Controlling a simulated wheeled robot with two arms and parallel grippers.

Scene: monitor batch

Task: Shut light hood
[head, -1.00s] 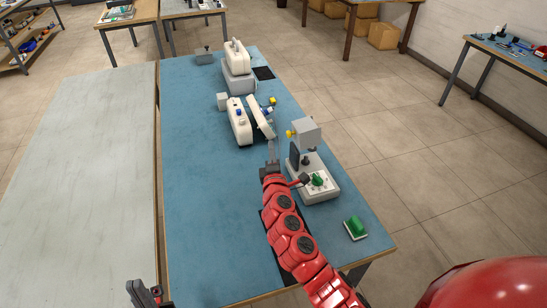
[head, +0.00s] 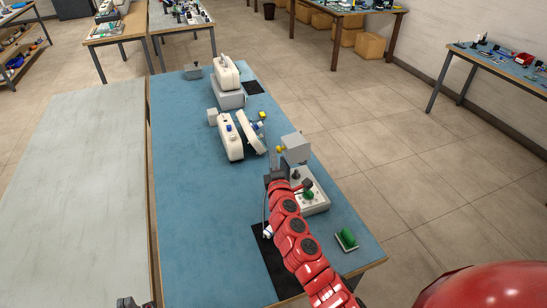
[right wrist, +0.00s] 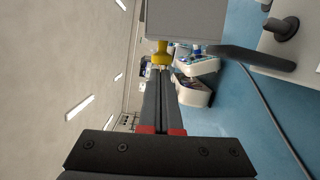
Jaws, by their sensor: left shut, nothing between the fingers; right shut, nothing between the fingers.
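A grey box-shaped hood (head: 295,148) with a yellow knob (head: 280,149) is raised over a pale base unit (head: 315,200) with a green knob (head: 308,195). My right gripper (head: 274,158) is shut and empty, just left of the hood near the yellow knob. In the right wrist view the shut fingers (right wrist: 161,75) point at the yellow knob (right wrist: 161,50), with the grey hood (right wrist: 183,20) above it; whether they touch cannot be told. My left gripper (head: 128,302) is only partly in view at the bottom edge.
Behind the hood on the blue table (head: 190,200) stand a white two-part device (head: 230,137) and a white-and-grey machine (head: 228,85). The table's left side is clear.

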